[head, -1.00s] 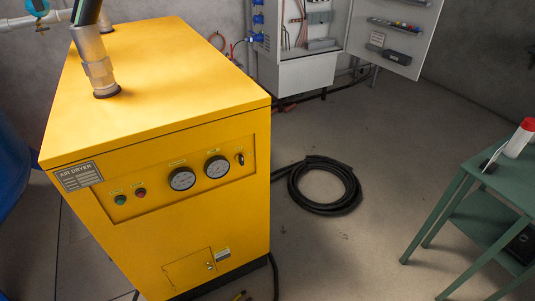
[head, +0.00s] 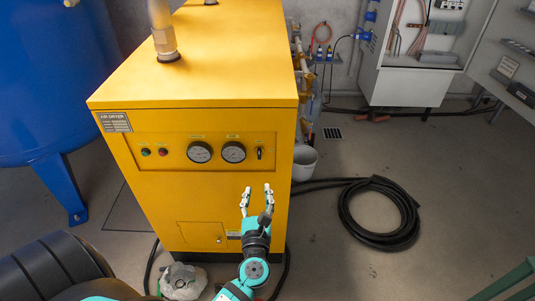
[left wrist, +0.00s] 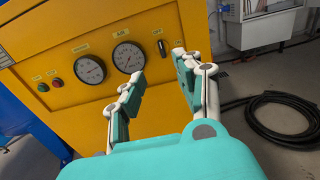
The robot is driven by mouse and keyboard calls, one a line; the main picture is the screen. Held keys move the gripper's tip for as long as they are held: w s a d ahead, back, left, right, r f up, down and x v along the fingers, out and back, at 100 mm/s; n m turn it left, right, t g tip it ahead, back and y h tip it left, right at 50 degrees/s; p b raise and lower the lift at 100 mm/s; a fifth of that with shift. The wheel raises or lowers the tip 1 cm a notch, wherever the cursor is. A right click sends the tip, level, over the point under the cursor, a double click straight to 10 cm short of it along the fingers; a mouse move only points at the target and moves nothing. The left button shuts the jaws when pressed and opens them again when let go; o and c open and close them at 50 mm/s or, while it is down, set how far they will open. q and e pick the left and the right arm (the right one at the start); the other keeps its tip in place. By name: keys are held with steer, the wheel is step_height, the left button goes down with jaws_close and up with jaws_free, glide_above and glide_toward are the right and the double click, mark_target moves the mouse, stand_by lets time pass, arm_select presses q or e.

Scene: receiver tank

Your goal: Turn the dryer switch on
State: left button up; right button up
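The yellow air dryer (head: 210,80) stands in front of me. Its front panel carries two round gauges, a green and a red button at left, and the small black dryer switch (head: 260,153) at the right end. The switch also shows in the left wrist view (left wrist: 162,48), just beyond the gap between the fingers. My left gripper (head: 257,190) is open and empty, with its fingertips pointing up in front of the dryer, below the switch in the head view. It shows no contact with the switch. My right gripper is not in view.
A large blue tank (head: 50,80) stands at the left. A coiled black hose (head: 378,212) lies on the floor at right. An open electrical cabinet (head: 410,75) is at the back wall. A green table's corner (head: 510,280) shows at lower right.

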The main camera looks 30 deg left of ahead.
mark_target(259, 152)
arm_select(q)
steer(key=p+x, duration=0.2)
steer(key=x, duration=1.3)
steer(key=shift+w+a, duration=0.25)
steer(key=shift+w, duration=0.25)
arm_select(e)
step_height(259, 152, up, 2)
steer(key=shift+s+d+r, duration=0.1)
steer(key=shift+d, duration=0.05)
arm_select(q)
steer(key=shift+c, duration=0.7)
jaws_close()
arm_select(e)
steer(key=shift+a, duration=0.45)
